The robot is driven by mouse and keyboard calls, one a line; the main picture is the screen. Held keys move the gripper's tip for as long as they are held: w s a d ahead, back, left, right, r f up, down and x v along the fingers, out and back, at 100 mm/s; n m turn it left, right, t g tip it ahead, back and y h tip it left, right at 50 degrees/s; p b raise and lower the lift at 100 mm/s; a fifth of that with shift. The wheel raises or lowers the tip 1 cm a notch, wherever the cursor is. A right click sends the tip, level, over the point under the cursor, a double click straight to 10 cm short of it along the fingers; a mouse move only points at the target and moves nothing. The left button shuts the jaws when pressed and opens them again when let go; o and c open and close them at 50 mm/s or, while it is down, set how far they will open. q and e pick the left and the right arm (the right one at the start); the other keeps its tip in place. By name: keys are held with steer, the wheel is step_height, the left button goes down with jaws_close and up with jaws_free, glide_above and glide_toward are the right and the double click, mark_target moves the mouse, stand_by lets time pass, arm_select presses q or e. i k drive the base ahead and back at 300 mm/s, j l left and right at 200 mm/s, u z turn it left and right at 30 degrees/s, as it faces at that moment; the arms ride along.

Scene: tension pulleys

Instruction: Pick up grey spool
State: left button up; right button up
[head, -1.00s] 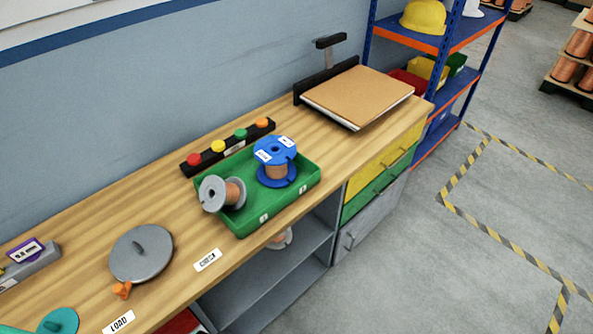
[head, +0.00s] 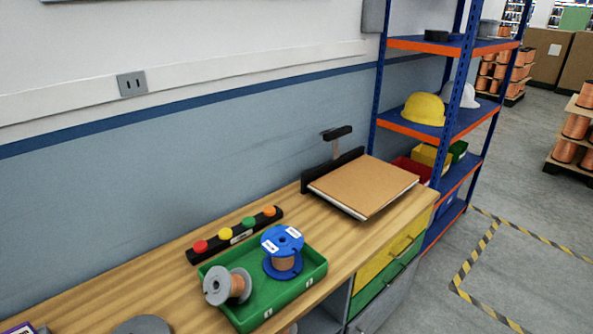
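The grey spool (head: 219,287), wound with copper wire, lies on its side in the left part of the green tray (head: 311,278), its round flange facing the front left. A blue spool (head: 281,243) with copper wire and white labels stands upright beside it in the same tray. The tray sits on the wooden workbench (head: 141,283). Neither of my grippers is in view.
A black bar with coloured buttons (head: 236,232) lies behind the tray. A brown-covered stack (head: 362,187) and a black stand (head: 333,168) are farther right. A blue shelf rack (head: 421,133) stands beyond the bench.

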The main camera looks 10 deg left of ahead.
mark_target(235, 284)
steer(key=i+l+u, duration=0.1)
steer(key=u, duration=0.75)
